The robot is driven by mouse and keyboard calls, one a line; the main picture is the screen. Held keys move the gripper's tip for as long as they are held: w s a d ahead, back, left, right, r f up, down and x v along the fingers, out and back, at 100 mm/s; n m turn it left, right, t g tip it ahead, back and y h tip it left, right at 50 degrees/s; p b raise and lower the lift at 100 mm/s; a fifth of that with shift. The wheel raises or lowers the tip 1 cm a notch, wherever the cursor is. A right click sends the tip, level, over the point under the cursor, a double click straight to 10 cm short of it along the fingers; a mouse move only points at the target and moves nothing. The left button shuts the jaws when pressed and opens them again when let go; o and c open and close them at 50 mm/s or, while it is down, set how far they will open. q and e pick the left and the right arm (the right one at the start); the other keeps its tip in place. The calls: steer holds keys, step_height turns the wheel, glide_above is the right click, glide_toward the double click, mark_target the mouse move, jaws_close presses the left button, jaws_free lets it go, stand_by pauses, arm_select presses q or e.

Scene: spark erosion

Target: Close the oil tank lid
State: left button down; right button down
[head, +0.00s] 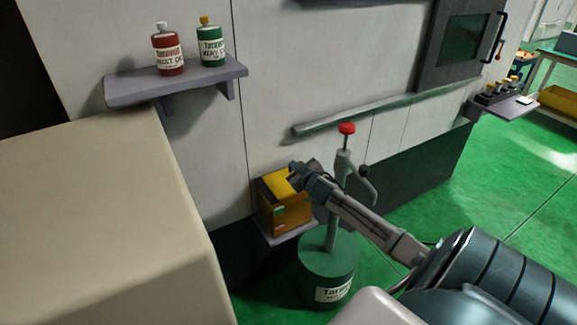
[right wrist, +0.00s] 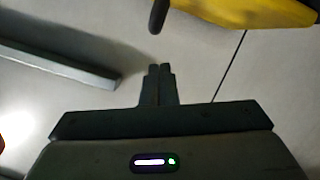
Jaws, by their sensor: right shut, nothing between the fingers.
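An orange-brown box with a yellow top (head: 277,184), which looks like the oil tank and its lid, sits on a small grey shelf low on the machine wall. My right gripper (head: 293,172) is at the top right of the box and covers part of the yellow top. How far the lid stands open cannot be told. In the right wrist view the shut, empty fingers (right wrist: 159,75) point at the pale wall, and a yellow part (right wrist: 250,12) shows at the top edge, apart from them. My left gripper is not in view.
A grey rail (head: 385,112) runs along the wall. A shelf (head: 178,82) holds red and green bottles. A beige block (head: 100,210) fills the left.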

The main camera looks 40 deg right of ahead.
steer(key=shift+s+d+f+m+y, duration=0.2)
steer(key=shift+d+f+m+y, duration=0.3)
steer(key=shift+d+f+m, duration=0.55)
steer(key=shift+a+f, duration=0.1)
steer(key=shift+a, duration=0.05)
steer(key=r+p, duration=0.1)
steer(key=r, duration=0.1)
steer(key=r+p, duration=0.2)
steer(key=shift+w+a, duration=0.15)
steer(key=shift+a, duration=0.05)
steer(key=b+v, duration=0.2)
steer(key=v, duration=0.8)
steer(key=shift+a+f, duration=0.15)
